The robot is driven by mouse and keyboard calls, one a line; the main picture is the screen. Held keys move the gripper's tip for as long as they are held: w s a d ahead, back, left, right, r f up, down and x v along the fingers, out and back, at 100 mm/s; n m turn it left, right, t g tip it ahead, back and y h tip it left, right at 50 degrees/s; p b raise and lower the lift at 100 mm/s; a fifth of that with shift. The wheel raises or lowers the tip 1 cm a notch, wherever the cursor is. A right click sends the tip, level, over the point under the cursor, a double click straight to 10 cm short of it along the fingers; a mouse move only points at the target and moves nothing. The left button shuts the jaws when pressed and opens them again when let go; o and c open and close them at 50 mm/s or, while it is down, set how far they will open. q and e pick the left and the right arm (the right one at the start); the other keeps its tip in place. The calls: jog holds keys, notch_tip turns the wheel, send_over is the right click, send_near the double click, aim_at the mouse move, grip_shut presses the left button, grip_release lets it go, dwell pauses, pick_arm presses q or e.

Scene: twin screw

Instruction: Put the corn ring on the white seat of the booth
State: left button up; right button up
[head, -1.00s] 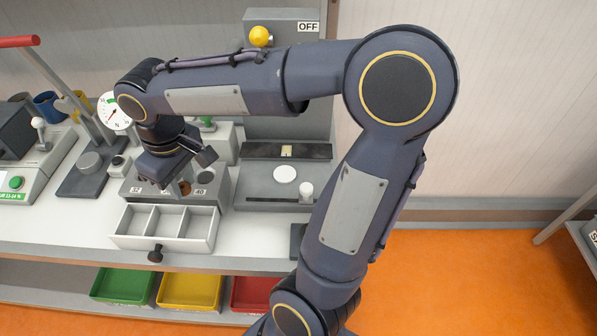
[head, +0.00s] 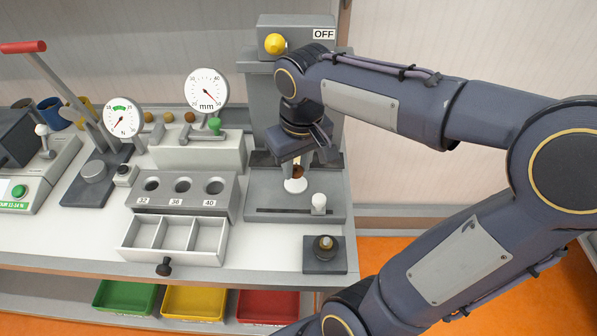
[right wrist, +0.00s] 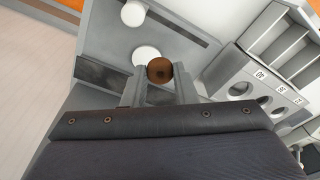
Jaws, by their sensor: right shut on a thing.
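The brown corn ring (head: 298,172) is between the fingers of my right gripper (head: 298,167), which is shut on it. The right wrist view also shows the ring (right wrist: 160,70) at the fingertips. The white round seat (head: 294,187) lies on the base of the grey booth (head: 263,206), just below the ring. In the right wrist view the seat (right wrist: 146,54) shows beside the ring, partly covered by it. I cannot tell if ring and seat touch. The booth carries an OFF sign and a yellow knob (head: 275,44). My left gripper is not in view.
A white peg (head: 319,203) stands in a slot at the booth's front. Left are a grey block (head: 181,190) with holes marked 32, 36 and 40, a divided tray (head: 173,240) and a dial gauge (head: 206,90). A dark block (head: 324,262) sits at the table's front right.

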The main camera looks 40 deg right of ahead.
send_over(295, 183)
jog(key=s, duration=0.1)
notch_tip(295, 183, down, 5)
jog(key=shift+a+f, duration=0.15)
jog(key=shift+w+d+f, duration=0.1)
jog(key=shift+w+f, duration=0.05)
jog(key=shift+f, duration=0.85)
jog(key=shift+w+d+f, duration=0.1)
jog(key=shift+w+f, duration=0.05)
jog(key=shift+f, duration=0.8)
jog(key=shift+f, duration=0.15)
jog(key=o, duration=0.7)
jog(key=shift+o, duration=0.2)
